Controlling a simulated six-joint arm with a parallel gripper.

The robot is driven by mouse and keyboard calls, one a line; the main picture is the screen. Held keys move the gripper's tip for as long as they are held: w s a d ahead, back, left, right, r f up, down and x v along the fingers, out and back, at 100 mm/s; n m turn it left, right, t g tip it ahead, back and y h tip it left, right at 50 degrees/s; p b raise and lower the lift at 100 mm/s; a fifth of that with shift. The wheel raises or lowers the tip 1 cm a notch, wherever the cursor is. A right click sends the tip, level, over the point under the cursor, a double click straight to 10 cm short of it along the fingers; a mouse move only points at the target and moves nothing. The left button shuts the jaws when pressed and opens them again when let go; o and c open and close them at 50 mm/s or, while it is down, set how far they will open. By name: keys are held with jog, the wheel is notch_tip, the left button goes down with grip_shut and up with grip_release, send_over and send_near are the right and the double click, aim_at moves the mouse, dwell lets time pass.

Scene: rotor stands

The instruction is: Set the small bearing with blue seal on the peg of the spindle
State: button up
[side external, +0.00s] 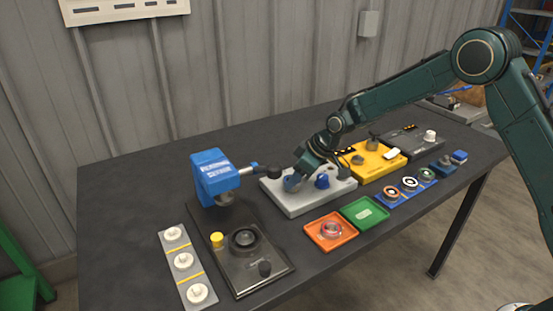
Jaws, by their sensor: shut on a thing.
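My gripper (296,181) is low over the light grey stand (310,204) near the middle of the table. It is shut on a small part, which I take to be the small bearing with blue seal. The bearing itself is mostly hidden by the fingers and too small to make out. A blue rounded part (322,181) stands on the same stand, just right of the fingers. The spindle's peg is not clearly visible. I cannot tell whether the held part touches it.
A blue rack (407,195) holds rings with orange, dark and green edges. Orange (331,231) and green (364,213) trays lie in front. A yellow stand (372,160) is behind right. A blue-headed press (213,177) stands left, its dark arm reaching towards the grey stand.

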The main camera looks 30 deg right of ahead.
jog(key=o, duration=1.6)
jog(key=shift+r, duration=0.15)
jog(key=shift+r, duration=3.85)
jog(key=shift+r, duration=0.1)
